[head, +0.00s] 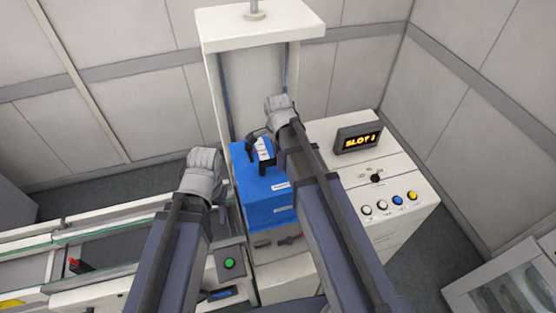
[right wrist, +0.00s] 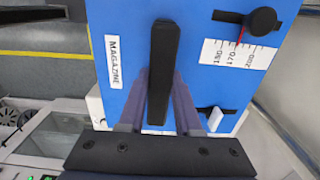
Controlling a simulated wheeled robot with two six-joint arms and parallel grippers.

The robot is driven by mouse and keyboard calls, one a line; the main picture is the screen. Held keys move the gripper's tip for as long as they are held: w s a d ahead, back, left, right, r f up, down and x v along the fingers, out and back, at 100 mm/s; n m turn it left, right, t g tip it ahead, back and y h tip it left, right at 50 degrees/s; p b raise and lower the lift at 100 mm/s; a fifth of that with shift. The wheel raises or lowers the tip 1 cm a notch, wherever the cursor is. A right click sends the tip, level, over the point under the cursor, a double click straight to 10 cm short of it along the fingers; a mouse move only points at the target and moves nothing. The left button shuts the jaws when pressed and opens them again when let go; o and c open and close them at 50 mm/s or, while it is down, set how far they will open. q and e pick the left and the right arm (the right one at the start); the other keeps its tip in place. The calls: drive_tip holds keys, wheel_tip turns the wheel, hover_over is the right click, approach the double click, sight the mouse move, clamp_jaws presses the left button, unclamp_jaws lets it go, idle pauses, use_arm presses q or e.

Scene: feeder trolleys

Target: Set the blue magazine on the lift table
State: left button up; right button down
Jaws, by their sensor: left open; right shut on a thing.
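The blue magazine (head: 265,192) stands in front of the tall white lift column, its MAGAZINE label, black knob and white scale showing in the right wrist view (right wrist: 215,75). My right gripper (head: 262,138) is shut on the magazine's black handle (right wrist: 162,60), its fingers reaching it from below in the wrist view (right wrist: 160,90). The lift table is hidden under the magazine and behind my right arm; I cannot tell whether the magazine touches it. My left gripper (head: 204,162) is left of the magazine, apart from it and empty; its fingers are mostly hidden.
The white lift column (head: 222,85) rises behind the magazine. A control cabinet (head: 400,220) with a "SLOT" display (head: 358,138) and several buttons stands right. A conveyor-like trolley (head: 110,245) lies left, with a green button box (head: 230,264) near the magazine.

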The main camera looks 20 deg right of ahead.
sight(278, 175)
drive_tip(key=shift+f+b, duration=2.15)
drive_tip(key=shift+f, duration=0.45)
drive_tip(key=shift+f+b, duration=0.7)
drive_tip(key=shift+b, duration=0.3)
drive_tip(key=shift+f+b, duration=0.65)
drive_tip(key=c, duration=0.5)
unclamp_jaws()
drive_tip(key=shift+r, duration=0.15)
wheel_tip(278, 175, up, 8)
drive_tip(key=p, duration=0.8)
drive_tip(key=shift+s, duration=0.1)
drive_tip(key=shift+f, duration=0.2)
